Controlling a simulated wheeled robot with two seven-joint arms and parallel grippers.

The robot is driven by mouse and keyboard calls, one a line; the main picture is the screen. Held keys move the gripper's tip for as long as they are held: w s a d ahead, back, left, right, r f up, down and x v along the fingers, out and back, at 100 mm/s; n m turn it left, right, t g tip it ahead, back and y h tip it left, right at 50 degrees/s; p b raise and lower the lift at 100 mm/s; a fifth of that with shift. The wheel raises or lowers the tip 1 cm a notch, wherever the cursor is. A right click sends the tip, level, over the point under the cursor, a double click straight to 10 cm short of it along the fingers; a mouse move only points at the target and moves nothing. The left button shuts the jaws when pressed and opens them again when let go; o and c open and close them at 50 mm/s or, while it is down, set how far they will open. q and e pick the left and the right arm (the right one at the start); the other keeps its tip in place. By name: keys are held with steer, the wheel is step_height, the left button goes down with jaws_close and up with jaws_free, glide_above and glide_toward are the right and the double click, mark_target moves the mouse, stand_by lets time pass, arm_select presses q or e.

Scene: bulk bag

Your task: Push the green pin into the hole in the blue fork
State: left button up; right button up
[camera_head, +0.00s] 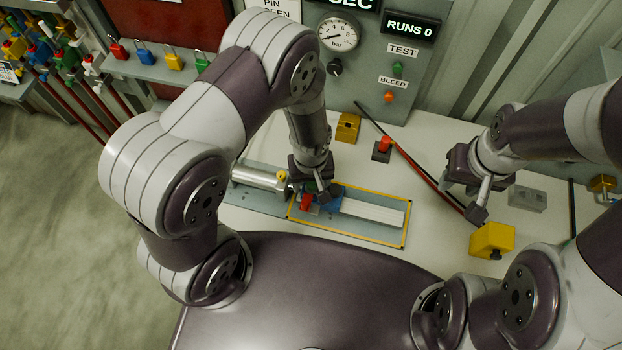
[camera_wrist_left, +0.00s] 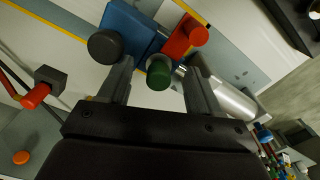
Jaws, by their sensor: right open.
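The blue fork (camera_head: 333,197) sits on the bench rig inside a yellow-outlined area, and it also shows at the top of the left wrist view (camera_wrist_left: 130,25). The green pin (camera_wrist_left: 158,72) is seen nearly end-on in the left wrist view, beside the blue fork and a red block (camera_wrist_left: 185,35). My left gripper (camera_wrist_left: 158,78) is open, with a finger on each side of the green pin and visible gaps. In the head view my left gripper (camera_head: 322,192) is low over the fork and hides part of it. The hole is hidden. My right gripper (camera_head: 480,208) is open and empty.
A metal cylinder (camera_head: 260,178) lies left of the fork, and a pale bar (camera_head: 372,212) lies right. A yellow block (camera_head: 492,240) stands near my right gripper. A red button (camera_head: 384,144) and another yellow block (camera_head: 348,127) stand behind. A dark round knob (camera_wrist_left: 105,46) is near the fork.

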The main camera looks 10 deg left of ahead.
arm_select(q)
step_height(320, 180, up, 13)
steer(key=b, duration=0.2)
steer(key=s+a+m+t+b, duration=0.1)
steer(key=s+a+m+b, duration=0.2)
steer(key=a, duration=0.6)
steer(key=shift+r+m+b, duration=0.2)
steer(key=shift+m+b, duration=0.5)
steer(key=shift+b, duration=0.35)
steer(key=shift+s, duration=0.1)
stand_by(1.3)
